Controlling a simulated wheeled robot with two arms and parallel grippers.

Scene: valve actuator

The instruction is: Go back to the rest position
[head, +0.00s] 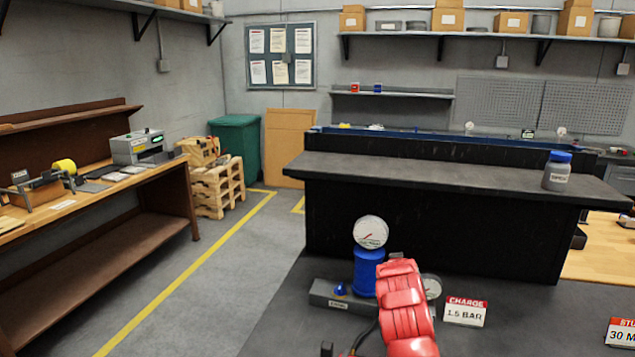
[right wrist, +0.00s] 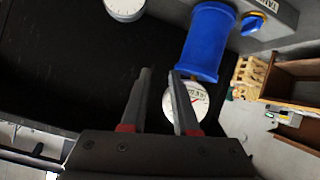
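My right gripper (right wrist: 161,73) shows in the right wrist view with its two dark fingers apart and nothing between them. A blue cylinder (right wrist: 208,42) and a round white gauge (right wrist: 186,101) lie beyond the fingers, the gauge partly hidden by the right-hand finger. In the head view, the blue cylinder (head: 367,272) stands upright with the gauge (head: 370,232) on top, on a grey base (head: 331,297). A red segmented part (head: 405,305), apparently my arm, stands in front at its right. The right gripper cannot be made out there. My left gripper is in neither view.
A second gauge (head: 432,287) is partly hidden by the red part. A "CHARGE 1.5 BAR" sign (head: 466,312) stands to its right. A black raised counter (head: 430,172) lies behind, with a blue-lidded jar (head: 557,171).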

